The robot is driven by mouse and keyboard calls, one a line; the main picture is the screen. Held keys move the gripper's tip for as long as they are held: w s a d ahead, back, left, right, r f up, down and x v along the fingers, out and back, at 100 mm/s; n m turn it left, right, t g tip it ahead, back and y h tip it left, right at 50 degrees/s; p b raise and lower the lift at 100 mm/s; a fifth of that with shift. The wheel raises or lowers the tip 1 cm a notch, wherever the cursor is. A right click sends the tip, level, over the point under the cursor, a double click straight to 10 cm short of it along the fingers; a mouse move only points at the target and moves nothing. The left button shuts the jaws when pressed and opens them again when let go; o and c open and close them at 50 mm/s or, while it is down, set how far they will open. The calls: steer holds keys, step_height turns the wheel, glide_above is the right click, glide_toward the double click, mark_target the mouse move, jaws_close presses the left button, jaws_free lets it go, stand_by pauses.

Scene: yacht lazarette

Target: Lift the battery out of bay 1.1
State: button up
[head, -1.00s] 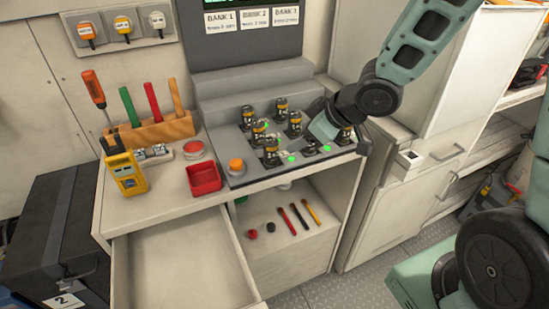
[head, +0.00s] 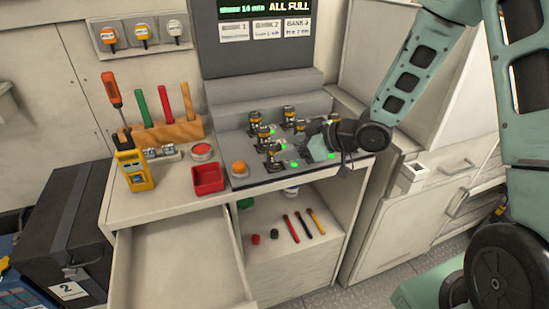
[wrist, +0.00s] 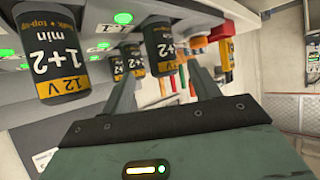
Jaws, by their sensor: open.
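Several black batteries with yellow bands stand upright in the grey charging deck (head: 240,180); one is the front battery (head: 272,158). My gripper (head: 318,148) is low over the deck's right part, open, and hides some bays. In the wrist view, its two fingers (wrist: 163,82) point at a battery (wrist: 160,45), which shows in the gap. I cannot tell whether it is between the fingertips or beyond them. A larger-looking battery (wrist: 50,55) is outside the left finger. A small tag (wrist: 103,45), seemingly reading 1.1, lies between these two batteries; its bay is unclear.
A red tray (head: 208,180), an orange button (head: 239,168) and a yellow meter (head: 134,170) are left of the batteries. An open drawer (head: 180,270) juts out in front. A tall cabinet stands at right.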

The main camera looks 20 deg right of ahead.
mark_target(269, 152)
steer(key=shift+x, duration=3.45)
steer(key=shift+s+a+r, duration=0.1)
steer(key=shift+s+a, duration=0.05)
steer(key=c, duration=1.2)
